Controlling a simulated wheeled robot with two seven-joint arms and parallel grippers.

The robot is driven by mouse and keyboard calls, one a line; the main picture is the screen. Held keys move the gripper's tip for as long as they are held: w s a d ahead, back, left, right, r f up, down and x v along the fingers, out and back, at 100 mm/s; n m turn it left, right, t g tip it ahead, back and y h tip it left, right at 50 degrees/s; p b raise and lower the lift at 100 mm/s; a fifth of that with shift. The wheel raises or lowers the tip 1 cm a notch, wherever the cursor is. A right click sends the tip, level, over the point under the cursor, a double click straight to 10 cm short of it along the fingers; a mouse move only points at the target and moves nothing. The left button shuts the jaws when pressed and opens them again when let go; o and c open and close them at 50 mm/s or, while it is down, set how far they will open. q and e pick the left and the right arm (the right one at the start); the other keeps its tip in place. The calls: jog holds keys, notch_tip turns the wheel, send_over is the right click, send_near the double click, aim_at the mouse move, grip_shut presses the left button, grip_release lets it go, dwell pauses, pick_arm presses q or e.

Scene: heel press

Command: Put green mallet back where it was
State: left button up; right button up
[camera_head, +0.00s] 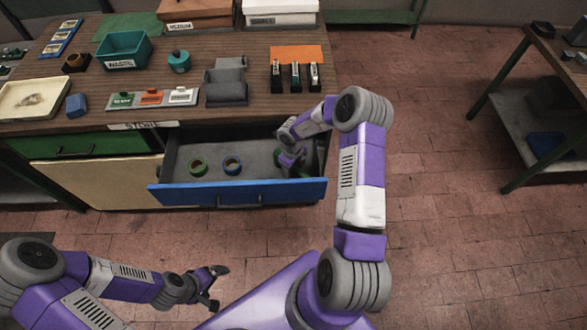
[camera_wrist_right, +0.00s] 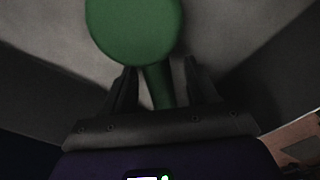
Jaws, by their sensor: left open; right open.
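The green mallet's round head (camera_wrist_right: 133,28) fills the top of the right wrist view. Its handle (camera_wrist_right: 157,88) runs down between the two fingers of my right gripper (camera_wrist_right: 161,82). The fingers stand apart with the handle between them, and I cannot tell whether either touches it. In the head view my right gripper (camera_head: 291,161) reaches down into the open blue-fronted drawer (camera_head: 240,194), at its right side. A bit of green (camera_head: 278,154) shows beside it there; the arm hides most of that area. My left gripper (camera_head: 214,287) is open and empty, low over the floor.
The wooden bench top (camera_head: 225,115) above holds a teal bin (camera_head: 124,50), a grey holder (camera_head: 226,88) and several stamps.

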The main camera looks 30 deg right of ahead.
notch_tip(320, 180, up, 12)
jog(key=p, duration=0.2)
jog(key=shift+w+f+p, duration=0.15)
jog(key=shift+f+p, duration=0.05)
jog(key=shift+p, duration=0.15)
